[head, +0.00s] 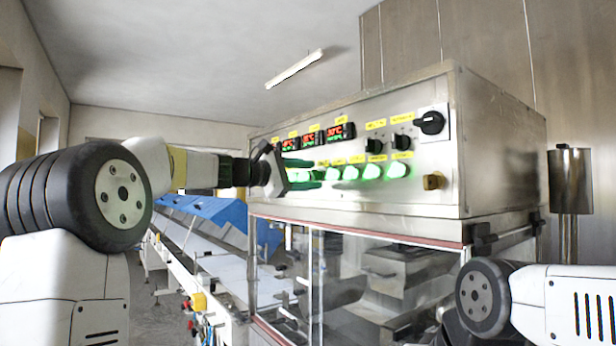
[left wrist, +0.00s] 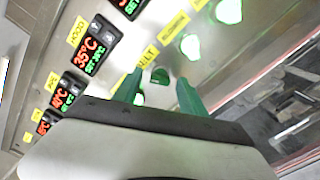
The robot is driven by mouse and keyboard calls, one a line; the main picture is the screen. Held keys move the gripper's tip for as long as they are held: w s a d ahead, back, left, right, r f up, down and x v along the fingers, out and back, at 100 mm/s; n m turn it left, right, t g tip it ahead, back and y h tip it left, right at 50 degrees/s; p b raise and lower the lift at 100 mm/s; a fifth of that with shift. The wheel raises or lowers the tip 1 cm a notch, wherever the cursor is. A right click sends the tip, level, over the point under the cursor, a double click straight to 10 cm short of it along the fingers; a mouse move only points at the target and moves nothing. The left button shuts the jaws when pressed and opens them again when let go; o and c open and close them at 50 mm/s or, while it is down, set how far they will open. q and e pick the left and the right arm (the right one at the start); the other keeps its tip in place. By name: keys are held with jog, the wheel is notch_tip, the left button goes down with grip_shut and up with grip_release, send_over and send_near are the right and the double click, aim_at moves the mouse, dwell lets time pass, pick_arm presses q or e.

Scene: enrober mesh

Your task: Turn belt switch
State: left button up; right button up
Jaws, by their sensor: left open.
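The steel control panel (head: 300,205) carries a row of green-lit round buttons or lamps (head: 397,170), with black rotary knobs (head: 401,142) above them at the right. I cannot read which one is the belt switch. My left gripper (head: 318,174) is open at the left part of the lit row, its dark green fingers pointing right along the panel. Contact cannot be told. My right gripper is out of view.
Red-and-green temperature displays (head: 340,132) sit above the lit row. A large black rotary switch (head: 432,122) on a white plate is at upper right. Clear guard panels (head: 345,280) lie below. A conveyor with blue covers (head: 215,212) runs behind at left.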

pick_arm(q)
jog(key=shift+c, duration=0.2)
grip_shut()
